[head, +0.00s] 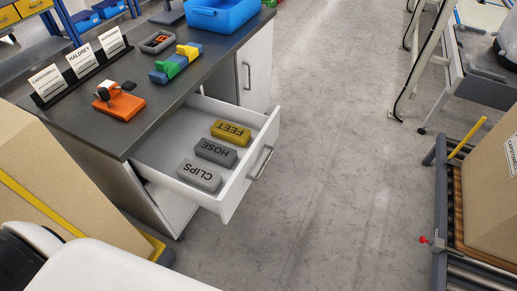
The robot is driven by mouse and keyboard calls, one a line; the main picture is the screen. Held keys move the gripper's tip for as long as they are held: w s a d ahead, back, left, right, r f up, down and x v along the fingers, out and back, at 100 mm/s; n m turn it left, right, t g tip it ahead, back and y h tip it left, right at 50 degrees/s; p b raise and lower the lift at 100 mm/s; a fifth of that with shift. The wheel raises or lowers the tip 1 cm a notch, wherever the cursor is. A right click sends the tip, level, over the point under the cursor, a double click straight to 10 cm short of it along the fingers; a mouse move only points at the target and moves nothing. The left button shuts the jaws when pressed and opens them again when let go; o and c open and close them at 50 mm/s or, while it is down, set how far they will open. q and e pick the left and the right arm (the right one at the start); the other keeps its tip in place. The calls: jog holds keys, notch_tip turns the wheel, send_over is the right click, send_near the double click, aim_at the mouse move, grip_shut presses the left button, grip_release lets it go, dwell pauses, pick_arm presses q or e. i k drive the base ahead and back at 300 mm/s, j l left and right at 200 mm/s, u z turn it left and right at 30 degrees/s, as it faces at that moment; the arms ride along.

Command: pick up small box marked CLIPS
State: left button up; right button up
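The small box marked CLIPS (199,176) is light grey and lies in the open white drawer (236,195), at the end nearest me. Its label reads upside down from here. A darker grey box marked HOSE (216,152) and a yellow box marked FEET (231,132) lie behind it in the same drawer, in a row. Neither of my grippers shows in the head view.
The drawer stands out from a dark-topped cabinet (140,122) carrying an orange block (118,106), a blue-green-yellow block (176,64), label cards (82,61) and a blue bin (222,13). Cardboard boxes stand at left (45,175) and right (492,195). Floor right of the drawer is clear.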

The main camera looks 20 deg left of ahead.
aim_at(208, 179)
jog(key=u, duration=1.05)
